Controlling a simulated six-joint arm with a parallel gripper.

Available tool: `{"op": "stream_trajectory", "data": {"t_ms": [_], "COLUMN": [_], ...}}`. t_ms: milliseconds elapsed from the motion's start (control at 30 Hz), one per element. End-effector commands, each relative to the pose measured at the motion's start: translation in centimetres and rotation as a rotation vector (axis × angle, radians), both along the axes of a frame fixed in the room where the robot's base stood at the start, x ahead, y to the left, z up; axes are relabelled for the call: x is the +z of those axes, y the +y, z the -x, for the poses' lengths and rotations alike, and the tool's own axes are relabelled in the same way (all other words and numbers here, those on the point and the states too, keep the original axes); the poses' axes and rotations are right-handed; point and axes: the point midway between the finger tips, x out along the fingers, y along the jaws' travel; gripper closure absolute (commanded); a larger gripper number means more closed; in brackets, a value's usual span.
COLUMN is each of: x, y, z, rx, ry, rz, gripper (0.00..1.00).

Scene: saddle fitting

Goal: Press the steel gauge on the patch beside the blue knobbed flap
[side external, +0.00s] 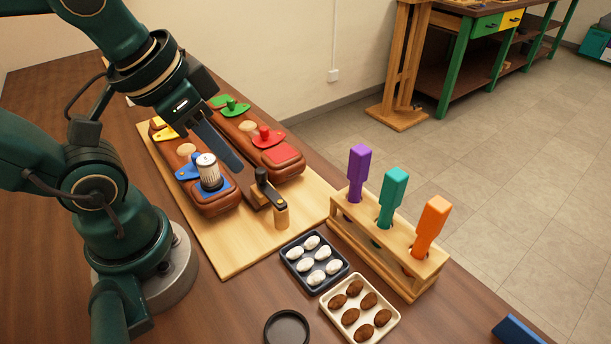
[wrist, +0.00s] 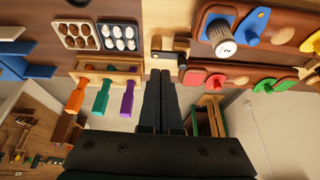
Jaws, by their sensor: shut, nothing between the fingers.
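The steel gauge (side external: 209,172) is a ribbed cylinder with a white top. It stands upright on the blue patch (side external: 216,192) at the near end of the front brown saddle pad. In the wrist view the gauge (wrist: 222,40) shows a "2" on its face. The blue knobbed flap (side external: 187,171) lies just beside it, and also shows in the wrist view (wrist: 251,22). My gripper (side external: 234,165) is shut and empty, to the right of the gauge and apart from it. Its fingers (wrist: 163,75) are together in the wrist view, pointing away from the gauge.
The second pad carries a red flap (side external: 266,136) and a green flap (side external: 234,107). A wooden post with a dark latch (side external: 281,215) stands near the pads. A rack (side external: 385,255) of purple, teal and orange handles and two egg-like-piece trays (side external: 314,262) stand to the right.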

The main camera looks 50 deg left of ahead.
Motion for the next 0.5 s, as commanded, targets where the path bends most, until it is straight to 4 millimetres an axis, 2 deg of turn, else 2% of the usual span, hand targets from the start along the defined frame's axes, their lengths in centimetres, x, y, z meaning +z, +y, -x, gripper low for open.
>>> {"op": "stream_trajectory", "data": {"t_ms": [200,500], "x": [-0.32,-0.26], "y": [-0.14,-0.12], "z": [-0.97,-1.04], "rx": [0.014,0.018], "ry": [-0.071,-0.073], "rz": [0.011,0.013], "gripper": [1.00,1.00]}}
